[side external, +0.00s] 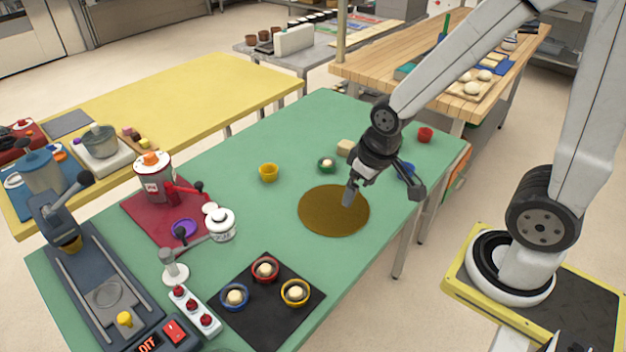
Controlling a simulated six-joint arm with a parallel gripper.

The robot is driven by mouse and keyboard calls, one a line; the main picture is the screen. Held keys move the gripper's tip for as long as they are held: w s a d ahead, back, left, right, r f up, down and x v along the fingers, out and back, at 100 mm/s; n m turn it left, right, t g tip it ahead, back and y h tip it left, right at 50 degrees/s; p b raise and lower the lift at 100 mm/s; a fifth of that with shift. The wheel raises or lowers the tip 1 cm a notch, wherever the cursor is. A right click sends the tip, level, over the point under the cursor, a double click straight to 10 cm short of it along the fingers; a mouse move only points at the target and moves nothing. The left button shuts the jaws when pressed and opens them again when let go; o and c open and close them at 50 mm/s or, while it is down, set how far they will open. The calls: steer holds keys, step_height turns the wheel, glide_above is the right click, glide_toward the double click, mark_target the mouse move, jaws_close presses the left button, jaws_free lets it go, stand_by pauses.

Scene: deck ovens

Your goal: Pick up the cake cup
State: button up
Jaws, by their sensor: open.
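Several small cups could be the cake cup. A yellow cup (268,173) and a green cup (326,166) with a pale filling stand on the green table, left of my gripper. A blue cup (405,171) is partly hidden behind my gripper. A red cup (425,135) stands near the far right edge. On a black mat (262,325) at the front are a red cup (265,269), a blue cup (235,297) and a yellow cup (295,292), each with pale filling. My gripper (383,193) is open, fingers spread, above the brown round mat (325,215), apparently empty.
The table's middle is mostly clear.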

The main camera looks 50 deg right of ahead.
steer(key=w+d+f+m, duration=0.1)
steer(key=w+d+m, duration=0.4)
steer(key=d, duration=0.2)
steer(key=m+g, duration=0.3)
steer(key=m, duration=1.1)
glide_above(406, 169)
steer(key=a, duration=0.2)
steer(key=shift+s+d+f, duration=0.1)
steer(key=shift+s+f, duration=0.1)
steer(key=shift+f, duration=2.9)
steer(key=shift+s+d+f, duration=0.1)
steer(key=shift+s+f, duration=0.05)
steer(key=shift+f, duration=2.95)
steer(key=shift+a+f, duration=0.1)
steer(key=shift+f, duration=2.5)
steer(key=c, duration=1.1)
steer(key=shift+r, duration=0.1)
